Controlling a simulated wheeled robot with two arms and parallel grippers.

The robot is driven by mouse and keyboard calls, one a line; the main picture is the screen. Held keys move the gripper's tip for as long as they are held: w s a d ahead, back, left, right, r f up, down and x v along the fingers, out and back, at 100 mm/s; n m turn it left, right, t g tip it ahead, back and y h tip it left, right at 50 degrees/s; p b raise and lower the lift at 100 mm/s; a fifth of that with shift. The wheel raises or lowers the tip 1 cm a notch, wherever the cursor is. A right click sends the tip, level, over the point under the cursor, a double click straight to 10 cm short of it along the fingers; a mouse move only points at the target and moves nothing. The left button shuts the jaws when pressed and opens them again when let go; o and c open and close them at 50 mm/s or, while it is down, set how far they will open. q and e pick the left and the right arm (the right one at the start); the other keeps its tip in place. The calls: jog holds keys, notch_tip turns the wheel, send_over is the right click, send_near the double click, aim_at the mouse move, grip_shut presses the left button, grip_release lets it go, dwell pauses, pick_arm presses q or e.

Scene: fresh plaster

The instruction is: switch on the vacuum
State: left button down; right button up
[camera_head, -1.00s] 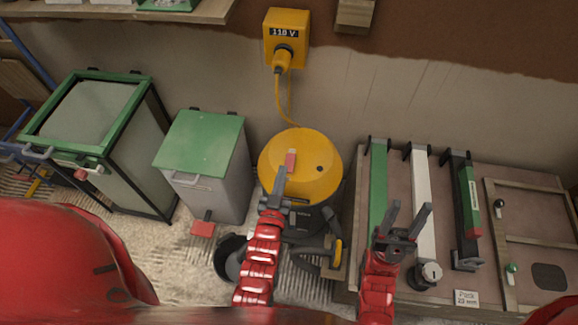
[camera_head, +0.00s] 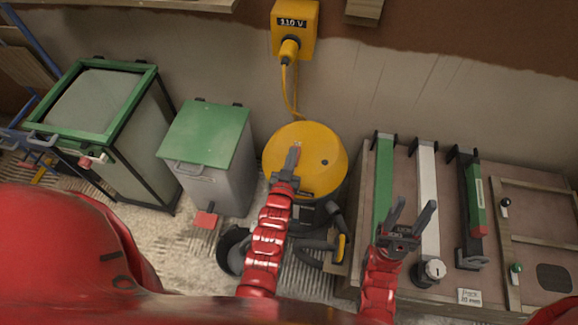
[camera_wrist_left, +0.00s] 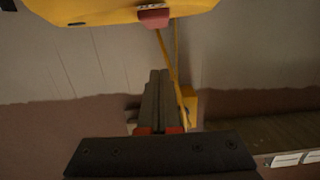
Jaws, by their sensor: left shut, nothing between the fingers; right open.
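The vacuum (camera_head: 280,151) stands upright against the wall, with a yellow lid and a dark body. Its red switch (camera_head: 298,145) is on the lid, mostly hidden behind my left fingertips in the head view. My left gripper (camera_head: 292,152) is shut and empty, its tips over the lid at the switch. In the left wrist view, the red switch (camera_wrist_left: 153,18) shows on the yellow lid (camera_wrist_left: 95,10), with a gap in the picture to the shut fingertips (camera_wrist_left: 158,73). I cannot tell whether they touch. My right gripper (camera_head: 411,215) is open and empty near the bench.
A yellow 110 V socket box (camera_head: 294,35) with a plugged yellow cable is above the vacuum. A green-lidded bin (camera_head: 207,140) stands to its left, beside a green-framed box (camera_head: 106,140). A bench (camera_head: 400,185) with several long tools is to the right.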

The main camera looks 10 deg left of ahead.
pick_arm(q)
jog(key=w, duration=0.3)
jog(key=shift+w+f, duration=0.2)
jog(key=shift+f, duration=0.2)
notch_tip(320, 180, down, 2)
jog(key=shift+f, duration=0.8)
